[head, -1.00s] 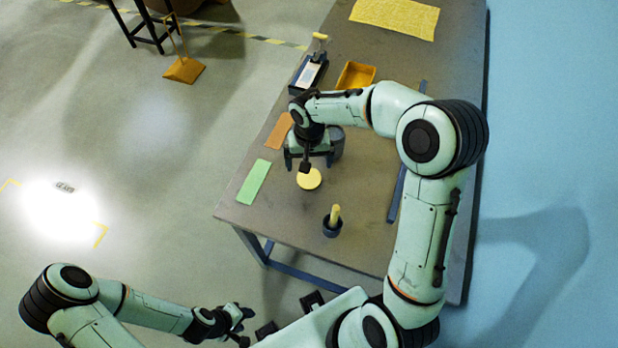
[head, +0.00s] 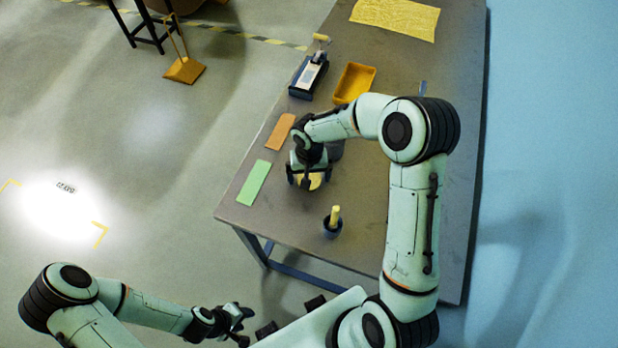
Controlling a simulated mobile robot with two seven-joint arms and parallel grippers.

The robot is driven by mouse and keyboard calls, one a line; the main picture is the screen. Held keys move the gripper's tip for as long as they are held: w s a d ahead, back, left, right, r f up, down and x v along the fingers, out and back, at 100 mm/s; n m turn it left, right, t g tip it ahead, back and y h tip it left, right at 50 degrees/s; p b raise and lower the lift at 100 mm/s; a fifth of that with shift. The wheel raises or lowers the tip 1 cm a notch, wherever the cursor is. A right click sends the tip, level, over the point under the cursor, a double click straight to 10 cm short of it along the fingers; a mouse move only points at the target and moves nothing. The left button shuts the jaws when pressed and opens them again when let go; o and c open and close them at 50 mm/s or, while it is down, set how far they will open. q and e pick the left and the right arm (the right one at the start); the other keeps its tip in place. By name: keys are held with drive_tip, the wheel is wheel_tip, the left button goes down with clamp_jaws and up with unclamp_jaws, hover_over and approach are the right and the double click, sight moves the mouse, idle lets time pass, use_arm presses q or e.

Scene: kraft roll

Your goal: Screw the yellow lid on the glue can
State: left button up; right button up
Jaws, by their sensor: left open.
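The yellow lid (head: 314,182) is a pale yellow disc on the table, partly covered by my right gripper (head: 308,180). That gripper points down over the lid with its fingers apart, one towards each side of it; contact with the lid cannot be made out. My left gripper (head: 240,322) is open and empty, low at the left, off the table.
On the grey table (head: 400,55) stand a dark pot with a yellow handle (head: 334,216), a green strip (head: 254,183), an orange strip (head: 281,132), a yellow tray (head: 354,83) and a dark holder (head: 308,78). A yellow sheet (head: 395,17) lies at the back.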

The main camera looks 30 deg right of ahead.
drive_tip(key=shift+c, duration=0.3)
drive_tip(key=c, duration=1)
drive_tip(key=shift+o, duration=0.2)
use_arm(q)
drive_tip(key=shift+w+r+p, duration=0.65)
drive_tip(key=shift+w+r, duration=0.05)
drive_tip(key=shift+r, duration=0.15)
use_arm(e)
wheel_tip(320, 180, up, 20)
drive_tip(key=w+a+f+n, duration=0.1)
drive_tip(key=f, duration=0.4)
drive_tip(key=w+a+f+n, duration=0.1)
drive_tip(key=a+f+n, duration=0.1)
drive_tip(key=f, duration=0.3)
drive_tip(key=a+f+n, duration=0.1)
drive_tip(key=a+f, duration=0.1)
drive_tip(key=f, duration=0.3)
drive_tip(key=shift+w+a+f+n, duration=0.25)
drive_tip(key=shift+w+f+n, duration=0.15)
